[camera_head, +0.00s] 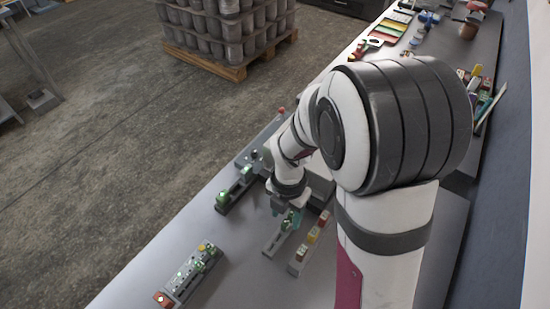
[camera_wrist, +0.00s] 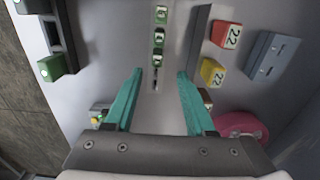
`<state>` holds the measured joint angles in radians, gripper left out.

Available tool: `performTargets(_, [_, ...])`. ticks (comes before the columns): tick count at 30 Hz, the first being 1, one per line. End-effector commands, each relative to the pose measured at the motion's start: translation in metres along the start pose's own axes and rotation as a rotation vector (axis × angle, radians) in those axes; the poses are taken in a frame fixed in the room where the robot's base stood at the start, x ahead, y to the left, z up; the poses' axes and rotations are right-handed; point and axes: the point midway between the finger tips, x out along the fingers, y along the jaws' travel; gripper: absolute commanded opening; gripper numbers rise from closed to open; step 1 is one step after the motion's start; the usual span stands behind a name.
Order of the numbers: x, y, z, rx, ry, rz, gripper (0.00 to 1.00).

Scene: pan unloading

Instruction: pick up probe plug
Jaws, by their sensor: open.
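Small green plug-like pieces stand in a row on a narrow grey rail (camera_head: 272,248). The wrist view shows several of them, the nearest (camera_wrist: 158,60) just beyond the gap between my fingertips. I cannot tell for sure which piece is the probe plug. My gripper (camera_wrist: 160,74) has teal fingers, spread apart with nothing between them. In the head view my gripper (camera_head: 284,214) is low over this rail, with the fingers partly hiding the green pieces (camera_head: 288,221). I cannot tell whether the fingers touch anything.
Beside it, a rail holds red (camera_wrist: 226,34) and yellow (camera_wrist: 212,72) blocks marked 22. Another rail with green pieces (camera_wrist: 52,68) is on the left. A grey block (camera_wrist: 270,56) stands right. A longer unit (camera_head: 188,276) lies nearer the front; bare bench (camera_head: 235,240) lies between.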

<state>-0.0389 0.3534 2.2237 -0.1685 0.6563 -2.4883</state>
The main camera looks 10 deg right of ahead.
Motion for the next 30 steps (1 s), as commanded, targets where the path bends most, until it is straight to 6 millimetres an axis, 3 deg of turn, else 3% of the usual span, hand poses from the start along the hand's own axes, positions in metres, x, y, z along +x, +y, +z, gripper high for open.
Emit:
performTargets(9, [0.052,0.004,0.006,0.002,0.001,-0.002,0.55])
performTargets(17, [0.059,0.005,0.007,0.002,-0.002,0.002,0.55])
performTargets(26, [0.058,0.005,0.007,0.002,-0.002,0.001,0.03])
performTargets(30, [0.058,0.005,0.007,0.002,-0.002,0.001,0.0])
